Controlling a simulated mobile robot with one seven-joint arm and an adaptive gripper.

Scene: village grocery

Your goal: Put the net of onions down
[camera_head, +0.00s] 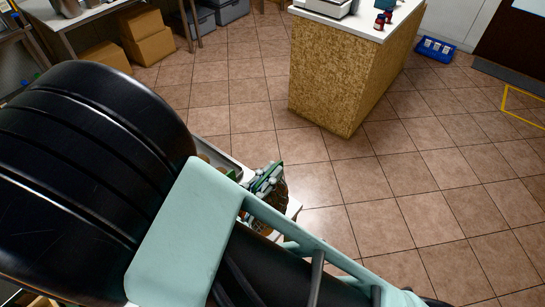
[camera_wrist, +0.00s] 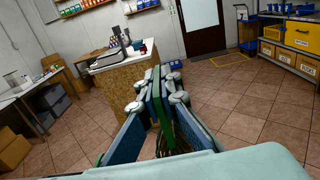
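My gripper (camera_wrist: 160,80) shows in the wrist view with its two blue-and-green finger pads close together. In the head view the gripper (camera_head: 266,177) is partly hidden behind my light green arm link. A brownish, net-like bundle (camera_head: 276,207), which looks like the net of onions, shows right below the fingers, mostly hidden by my arm. The pads appear closed on the top of the net. I cannot tell whether its underside touches the surface below.
A white surface (camera_head: 294,208) with a grey tray (camera_head: 212,153) lies under and beside my gripper, mostly hidden. A wood-chip counter (camera_head: 335,85) stands beyond, with red jars on top. Cardboard boxes (camera_head: 150,45) are at the upper left. The tiled floor to the right is clear.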

